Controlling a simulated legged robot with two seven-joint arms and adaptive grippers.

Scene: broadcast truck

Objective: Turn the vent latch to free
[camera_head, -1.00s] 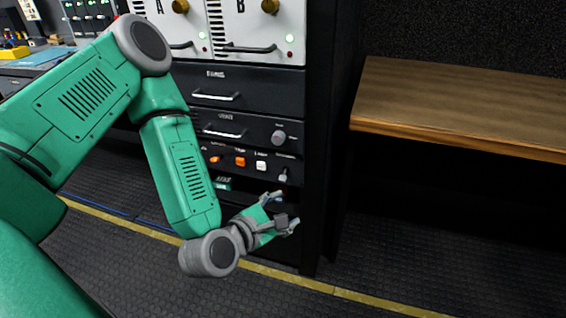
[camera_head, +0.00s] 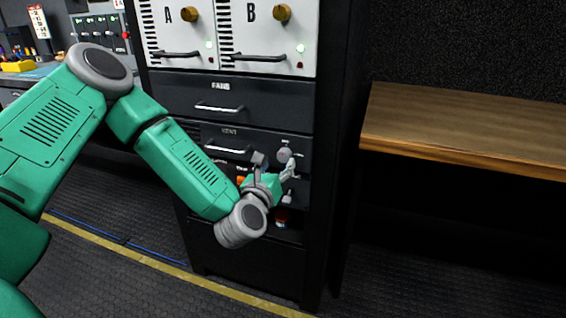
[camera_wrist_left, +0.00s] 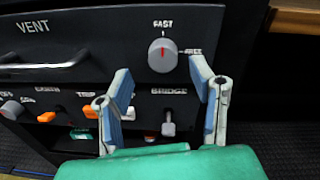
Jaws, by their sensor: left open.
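The vent latch (camera_wrist_left: 162,56) is a round grey knob on the dark VENT drawer front. Its red mark points up at the word FAST (camera_wrist_left: 163,23), and the word FREE (camera_wrist_left: 193,51) is printed to its right. In the head view the latch (camera_head: 284,155) shows just above the fingers. My left gripper (camera_head: 275,164) is open and empty. In the left wrist view the gripper (camera_wrist_left: 160,68) has its fingertips apart, just below and to either side of the knob. Whether they touch the panel is not clear. My right gripper is not in view.
The VENT drawer handle (camera_wrist_left: 45,66) is left of the knob. Below are an orange switch (camera_wrist_left: 89,112) and a BRIDGE toggle (camera_wrist_left: 168,124) between my fingers. A wooden bench (camera_head: 460,128) stands right of the rack.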

